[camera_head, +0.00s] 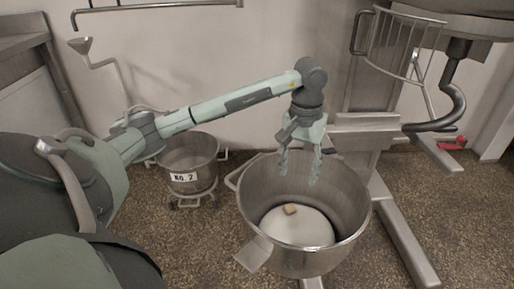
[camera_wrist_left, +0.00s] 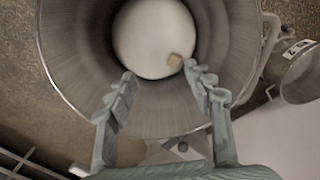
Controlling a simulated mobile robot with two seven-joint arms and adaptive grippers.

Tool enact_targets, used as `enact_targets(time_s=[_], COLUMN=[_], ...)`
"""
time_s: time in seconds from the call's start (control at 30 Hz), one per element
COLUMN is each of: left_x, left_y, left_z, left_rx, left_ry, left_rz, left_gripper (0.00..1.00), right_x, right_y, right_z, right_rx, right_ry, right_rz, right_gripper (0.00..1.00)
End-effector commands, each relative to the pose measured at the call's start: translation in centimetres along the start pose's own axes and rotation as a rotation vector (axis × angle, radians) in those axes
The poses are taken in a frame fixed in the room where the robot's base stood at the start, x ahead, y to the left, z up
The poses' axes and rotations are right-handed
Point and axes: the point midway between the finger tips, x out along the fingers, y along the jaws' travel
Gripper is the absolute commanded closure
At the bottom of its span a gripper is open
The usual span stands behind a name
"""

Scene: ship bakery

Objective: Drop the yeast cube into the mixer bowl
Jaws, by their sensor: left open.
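The yeast cube (camera_head: 290,209) is a small tan block. It lies on the white contents (camera_head: 300,228) at the bottom of the mixer bowl (camera_head: 346,200), a large steel bowl. In the left wrist view the cube (camera_wrist_left: 175,60) rests near the edge of the white contents, inside the bowl (camera_wrist_left: 70,45). My left gripper (camera_head: 300,180) hangs over the bowl, pointing down. Its fingers are spread with nothing between them, also in the left wrist view (camera_wrist_left: 158,80). The gripper is above the cube and apart from it. My right gripper is not in view.
A second steel bowl labelled "NO. 2" (camera_head: 190,155) stands on a wheeled dolly to the left. The mixer's hook (camera_head: 455,105) and wire guard (camera_head: 400,45) are at the upper right. A mixer leg (camera_head: 405,230) runs along the floor right of the bowl.

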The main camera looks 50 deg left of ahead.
Motion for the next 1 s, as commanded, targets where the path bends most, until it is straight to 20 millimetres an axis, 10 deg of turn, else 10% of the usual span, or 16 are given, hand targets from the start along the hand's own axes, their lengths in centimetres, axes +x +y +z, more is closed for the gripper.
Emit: enact_targets(time_s=[0.4, 1.0], left_x=[-7.3, -7.9], left_y=[0.0, 0.0], left_z=[0.0, 0.0], left_rx=[0.000, 0.000], left_ry=[0.001, 0.000], left_rz=[0.000, 0.001], left_gripper=[0.48, 0.48], right_x=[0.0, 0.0], right_y=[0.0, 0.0], right_z=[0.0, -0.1], right_rx=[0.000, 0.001], right_ry=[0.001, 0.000], right_rz=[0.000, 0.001], right_gripper=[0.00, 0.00])
